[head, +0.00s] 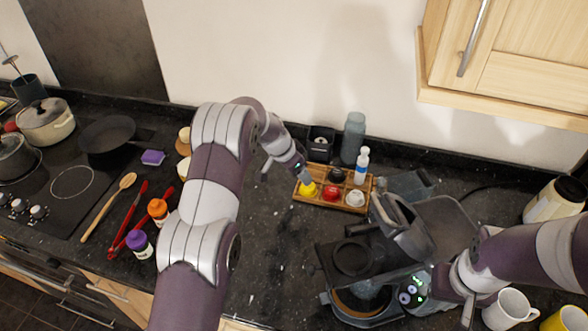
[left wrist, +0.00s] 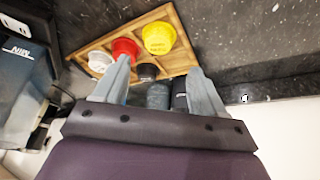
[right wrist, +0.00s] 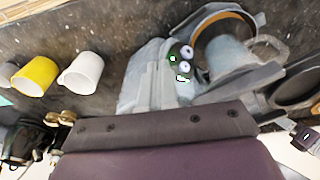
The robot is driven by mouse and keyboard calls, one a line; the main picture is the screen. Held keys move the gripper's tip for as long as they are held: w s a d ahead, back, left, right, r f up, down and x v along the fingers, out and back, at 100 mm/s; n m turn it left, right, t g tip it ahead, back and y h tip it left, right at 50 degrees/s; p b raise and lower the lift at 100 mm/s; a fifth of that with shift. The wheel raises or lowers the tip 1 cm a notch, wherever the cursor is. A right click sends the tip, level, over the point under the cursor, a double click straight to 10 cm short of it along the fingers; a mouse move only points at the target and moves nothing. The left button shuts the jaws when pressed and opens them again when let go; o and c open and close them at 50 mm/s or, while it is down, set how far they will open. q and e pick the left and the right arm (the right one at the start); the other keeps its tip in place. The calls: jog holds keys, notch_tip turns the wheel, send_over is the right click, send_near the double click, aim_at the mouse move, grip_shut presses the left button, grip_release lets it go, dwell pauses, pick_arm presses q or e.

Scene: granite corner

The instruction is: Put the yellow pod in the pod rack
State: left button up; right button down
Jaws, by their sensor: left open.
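The yellow pod (head: 308,189) appears to sit in the front left compartment of the wooden pod rack (head: 328,206). It also shows in the left wrist view (left wrist: 159,38), at the end of a row beside the red pod (left wrist: 124,47) and the white pod (left wrist: 99,62). A black pod (left wrist: 147,72) is in the other row. My left gripper (head: 286,171) is open just above and beside the rack's left end, with its fingers apart and nothing between them. My right gripper (head: 464,300) is by the coffee machine, with its fingers apart and empty (right wrist: 195,92).
Mugs (head: 510,310) are at the right front.

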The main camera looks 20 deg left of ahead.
pick_arm(q)
jog(key=s+r+n+g+y, duration=0.1)
jog(key=s+r+n, duration=0.1)
jog(key=s+r, duration=0.65)
jog(key=s+f+n+g+y+b, duration=0.1)
jog(key=s+n, duration=0.4)
jog(key=s, duration=1.9)
jog(key=shift+s+a+y+b, duration=0.3)
jog(key=shift+s+y+b, duration=0.1)
jog(key=shift+y, duration=0.1)
pick_arm(e)
notch_tip(320, 180, down, 2)
jog(key=shift+s+f, duration=0.1)
jog(key=shift+f, duration=0.1)
pick_arm(q)
jog(key=shift+w+f, duration=0.1)
jog(key=shift+w, duration=0.05)
